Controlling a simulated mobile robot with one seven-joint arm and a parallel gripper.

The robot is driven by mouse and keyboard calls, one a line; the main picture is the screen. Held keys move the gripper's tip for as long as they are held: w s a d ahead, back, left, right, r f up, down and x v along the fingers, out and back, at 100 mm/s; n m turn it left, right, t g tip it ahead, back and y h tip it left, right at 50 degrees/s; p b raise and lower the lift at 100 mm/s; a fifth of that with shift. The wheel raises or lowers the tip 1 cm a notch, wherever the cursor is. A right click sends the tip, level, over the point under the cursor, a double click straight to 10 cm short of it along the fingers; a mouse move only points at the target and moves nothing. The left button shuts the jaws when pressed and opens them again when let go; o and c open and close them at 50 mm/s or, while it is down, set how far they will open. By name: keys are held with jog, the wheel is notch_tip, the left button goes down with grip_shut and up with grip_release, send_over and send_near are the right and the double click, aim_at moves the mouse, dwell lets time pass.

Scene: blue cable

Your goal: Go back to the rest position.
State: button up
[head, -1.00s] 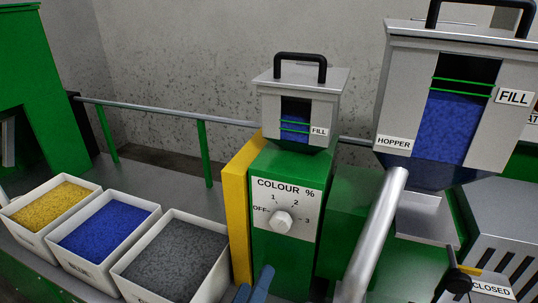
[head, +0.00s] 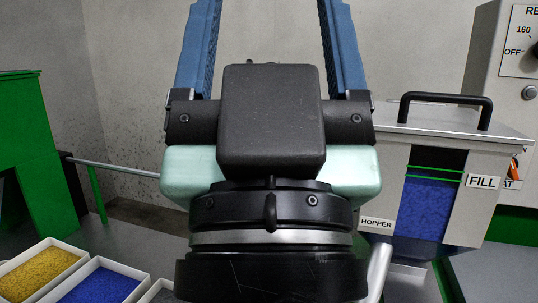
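My gripper (head: 268,20) stands large and close in the middle of the head view, pointing up. Its two blue ribbed fingers are spread wide apart, with only the grey wall showing between them. Nothing shows between the parts of the fingers in view; the tips run out of the top of the picture. The black and pale green gripper body hides the middle of the scene, including the small dosing unit with the colour dial.
The large hopper (head: 394,197) with blue pellets and a black handle stands right of my gripper. A control box (head: 508,95) stands at far right. Bins of yellow pellets (head: 40,272) and blue pellets (head: 100,287) sit lower left, beside a rail (head: 118,169) and a green machine (head: 25,150).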

notch_tip(320, 180, up, 17)
jog(key=p, duration=1.5)
jog(key=shift+a+r, duration=0.1)
